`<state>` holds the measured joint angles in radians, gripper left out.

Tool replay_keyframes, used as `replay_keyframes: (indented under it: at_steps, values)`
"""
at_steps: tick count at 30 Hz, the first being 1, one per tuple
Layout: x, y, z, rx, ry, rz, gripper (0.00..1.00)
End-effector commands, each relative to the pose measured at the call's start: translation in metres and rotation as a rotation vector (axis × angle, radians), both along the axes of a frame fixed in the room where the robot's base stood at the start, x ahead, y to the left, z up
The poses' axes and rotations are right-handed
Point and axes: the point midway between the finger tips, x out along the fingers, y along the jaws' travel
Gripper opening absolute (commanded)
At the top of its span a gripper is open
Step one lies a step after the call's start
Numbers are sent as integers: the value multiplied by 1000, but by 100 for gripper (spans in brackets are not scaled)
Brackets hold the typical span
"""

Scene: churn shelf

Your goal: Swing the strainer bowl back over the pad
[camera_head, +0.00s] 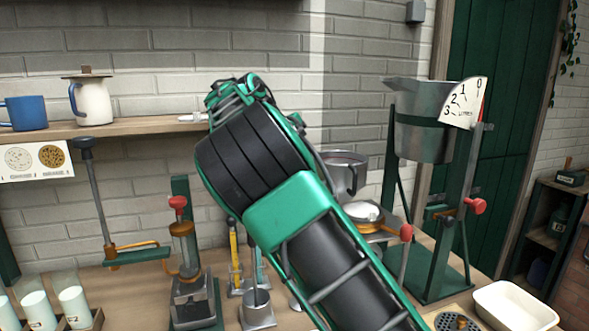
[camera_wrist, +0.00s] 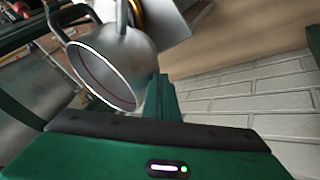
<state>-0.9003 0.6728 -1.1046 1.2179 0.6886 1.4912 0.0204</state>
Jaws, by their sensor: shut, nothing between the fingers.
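I cannot tell for sure which vessel is the strainer bowl. A grey metal pot with a handle (camera_head: 345,168) stands behind my arm in the head view. A shallow shiny bowl (camera_head: 362,211) with an orange ring sits below it, partly hidden by my arm. In the wrist view a metal vessel (camera_wrist: 128,62) hangs tilted, near an orange ring (camera_wrist: 137,14). A round dark perforated disc (camera_head: 456,321), possibly the pad, lies at the lower edge. My gripper (camera_wrist: 165,118) is shut and empty, below the vessel in the wrist view; its fingertips are not clear.
A large hopper with a dial (camera_head: 420,125) stands on a green frame at the right. A white tray (camera_head: 515,305) lies at the table's right end. A press with a red knob (camera_head: 190,260) and a holder of white cups (camera_head: 38,310) are at the left. A shelf (camera_head: 130,127) runs along the wall.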

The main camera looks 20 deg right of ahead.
Motion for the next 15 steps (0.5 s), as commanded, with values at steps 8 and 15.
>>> replay_keyframes:
  at_steps: [8, 15]
  values:
    - [-10, -20, 0, -2, -2, -142, 0]
    - [-21, -34, 1, 1, -1, -171, 0]
